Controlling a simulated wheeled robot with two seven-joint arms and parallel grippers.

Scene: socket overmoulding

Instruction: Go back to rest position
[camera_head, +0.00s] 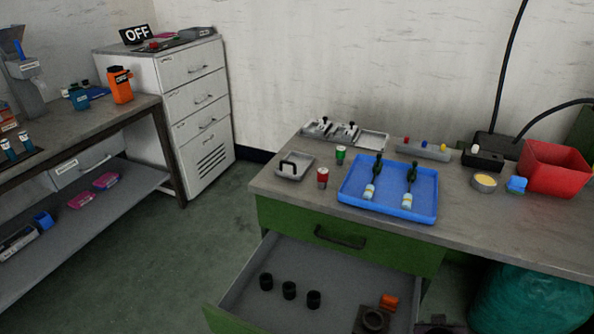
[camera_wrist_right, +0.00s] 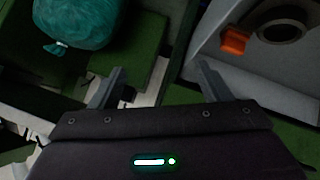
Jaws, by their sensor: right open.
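My right gripper (camera_wrist_right: 158,68) is open and empty in the right wrist view, its two fingers spread apart. It is beside the open drawer, whose inside with an orange part and a dark ring shows at the upper right of that view. My left gripper is not in view.
The workbench (camera_head: 290,186) carries a blue tray (camera_head: 352,205) with two dark-green and white tools, a red bin (camera_head: 556,168), small cans and a metal fixture. A teal bag (camera_head: 530,300) stands below at right. A side bench and drawer cabinet (camera_head: 190,95) are at left; floor between is clear.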

